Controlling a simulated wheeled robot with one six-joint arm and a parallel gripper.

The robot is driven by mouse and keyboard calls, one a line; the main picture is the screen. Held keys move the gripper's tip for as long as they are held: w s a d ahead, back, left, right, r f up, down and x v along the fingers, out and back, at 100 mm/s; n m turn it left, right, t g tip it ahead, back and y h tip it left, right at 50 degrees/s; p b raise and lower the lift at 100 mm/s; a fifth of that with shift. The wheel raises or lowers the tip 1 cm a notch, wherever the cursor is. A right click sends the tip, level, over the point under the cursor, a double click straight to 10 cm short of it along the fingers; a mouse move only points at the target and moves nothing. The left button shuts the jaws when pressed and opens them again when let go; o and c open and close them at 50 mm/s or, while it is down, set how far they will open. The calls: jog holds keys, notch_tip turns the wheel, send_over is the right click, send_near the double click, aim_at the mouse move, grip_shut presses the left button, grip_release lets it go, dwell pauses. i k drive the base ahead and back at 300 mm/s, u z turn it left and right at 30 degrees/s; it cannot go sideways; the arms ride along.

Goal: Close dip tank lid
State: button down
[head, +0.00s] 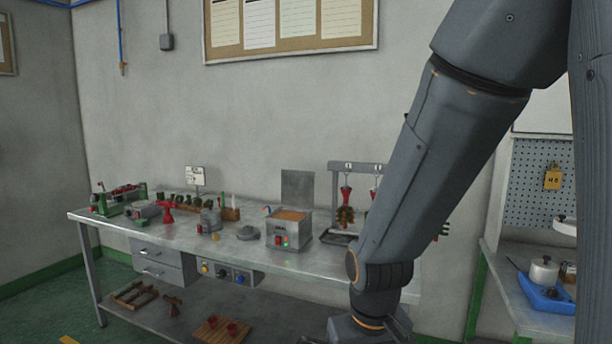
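The dip tank (273,236) is a grey metal box on the workbench, with orange-brown wax showing in its open top and a red switch and green light on its front. Its lid (297,187) looks like the grey flat plate standing upright at the tank's back edge, so the tank is open. My arm comes down across the right of the picture, in front of the bench and to the right of the tank. The arm's lower end reaches the bottom edge of the picture, and my gripper's fingers are out of frame.
The workbench (130,223) carries small tools and a grey pot (210,217) left of the tank. A rack (334,181) with hanging red wax pieces stands right of the tank, partly behind my arm. A side table at right holds a blue tray (540,294).

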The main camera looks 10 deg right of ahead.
aim_at(297, 186)
jog(key=u, duration=0.75)
jog(key=i, duration=0.85)
jog(key=z, duration=0.6)
jog(key=i, duration=0.55)
jog(key=z, duration=0.5)
